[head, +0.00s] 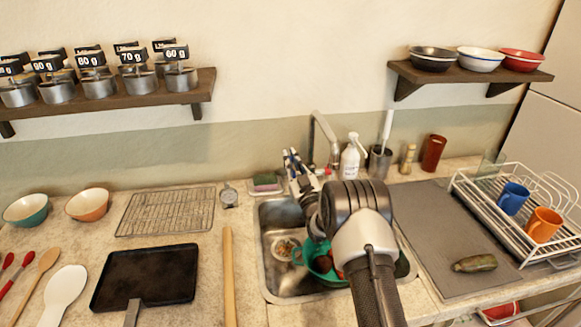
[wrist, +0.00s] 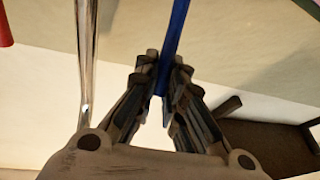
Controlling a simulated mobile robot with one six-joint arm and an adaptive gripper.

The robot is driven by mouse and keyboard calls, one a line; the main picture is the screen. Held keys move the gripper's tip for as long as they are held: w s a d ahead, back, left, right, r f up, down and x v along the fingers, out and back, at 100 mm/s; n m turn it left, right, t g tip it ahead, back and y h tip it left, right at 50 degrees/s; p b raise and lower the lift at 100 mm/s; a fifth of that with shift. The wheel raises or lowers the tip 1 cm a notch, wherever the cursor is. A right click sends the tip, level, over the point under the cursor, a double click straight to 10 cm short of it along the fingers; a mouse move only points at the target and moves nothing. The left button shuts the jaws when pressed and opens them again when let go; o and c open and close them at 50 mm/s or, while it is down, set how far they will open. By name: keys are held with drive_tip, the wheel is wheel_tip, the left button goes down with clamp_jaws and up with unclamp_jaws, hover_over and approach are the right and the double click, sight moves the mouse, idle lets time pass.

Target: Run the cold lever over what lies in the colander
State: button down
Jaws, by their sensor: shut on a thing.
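My gripper (wrist: 166,75) is shut on the blue cold lever (wrist: 177,32), a thin bar between its fingertips in the wrist view. In the head view my gripper (head: 292,158) is beside the chrome tap (head: 325,128) at the back of the sink, and the lever is hard to make out there. The tap's spout also shows in the wrist view (wrist: 87,60). The teal colander (head: 320,276) is in the sink, partly hidden by my arm. Something dark and something reddish lie in it. I cannot tell whether water runs.
The metal sink (head: 272,215) also holds a small round item (head: 285,249) with orange bits. A sponge (head: 265,182) lies behind it. A white spray bottle (head: 350,160) and a grey holder (head: 379,162) stand right of the tap. A dish rack (head: 480,205) is at the right.

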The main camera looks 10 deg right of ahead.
drive_tip(key=shift+s+f+n+t+y, duration=0.25)
drive_tip(key=shift+s+f+t, duration=0.1)
drive_tip(key=shift+s+t, duration=0.25)
drive_tip(key=shift+s+f+n+t+y, duration=0.15)
drive_tip(key=shift+s+f+t+y, duration=0.25)
drive_tip(key=shift+t, duration=0.3)
drive_tip(key=shift+r, duration=0.1)
drive_tip(key=c, duration=1.7)
unclamp_jaws()
drive_tip(key=shift+o, duration=0.2)
wheel_tip(320, 180, up, 10)
